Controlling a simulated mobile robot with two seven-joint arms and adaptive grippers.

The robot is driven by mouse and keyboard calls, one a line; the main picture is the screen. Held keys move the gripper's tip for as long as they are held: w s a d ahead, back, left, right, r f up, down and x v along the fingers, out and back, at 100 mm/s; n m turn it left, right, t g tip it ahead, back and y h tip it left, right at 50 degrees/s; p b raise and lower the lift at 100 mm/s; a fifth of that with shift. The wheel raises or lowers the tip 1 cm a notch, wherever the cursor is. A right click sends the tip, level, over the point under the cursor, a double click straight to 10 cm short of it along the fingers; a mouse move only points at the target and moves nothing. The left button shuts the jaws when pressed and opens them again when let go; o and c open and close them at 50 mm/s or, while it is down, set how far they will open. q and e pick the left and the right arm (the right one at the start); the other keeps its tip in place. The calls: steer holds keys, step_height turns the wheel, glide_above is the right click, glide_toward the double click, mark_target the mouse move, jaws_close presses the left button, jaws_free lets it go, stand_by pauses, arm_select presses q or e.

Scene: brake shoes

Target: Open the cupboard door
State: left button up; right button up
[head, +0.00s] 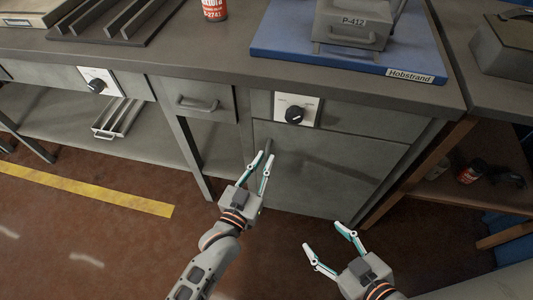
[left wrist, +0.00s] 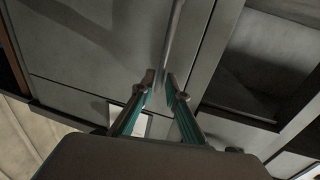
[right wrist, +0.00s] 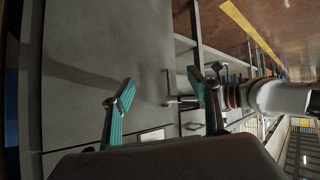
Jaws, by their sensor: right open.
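The cupboard door (head: 325,165) is a grey panel under the bench and looks shut. Its upright bar handle (head: 268,146) is at the door's left edge; in the left wrist view the handle (left wrist: 174,35) runs down toward the fingertips. My left gripper (head: 265,156) is at the handle's lower part, its fingertips close together either side of the bar's line. I cannot tell whether they touch it. The door also fills the left of the right wrist view (right wrist: 105,50). My right gripper (head: 328,241) is open and empty, in front of the door's lower right.
A panel with a black knob (head: 295,113) sits above the door. A small drawer (head: 198,103) is to its left. The bench top above holds a blue board (head: 285,45) with a grey bin (head: 350,25). An open wooden-framed shelf (head: 430,165) stands right. The floor in front is clear.

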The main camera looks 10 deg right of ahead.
arm_select(q)
steer(key=shift+x, duration=1.35)
jaws_close()
steer(key=shift+s, duration=0.1)
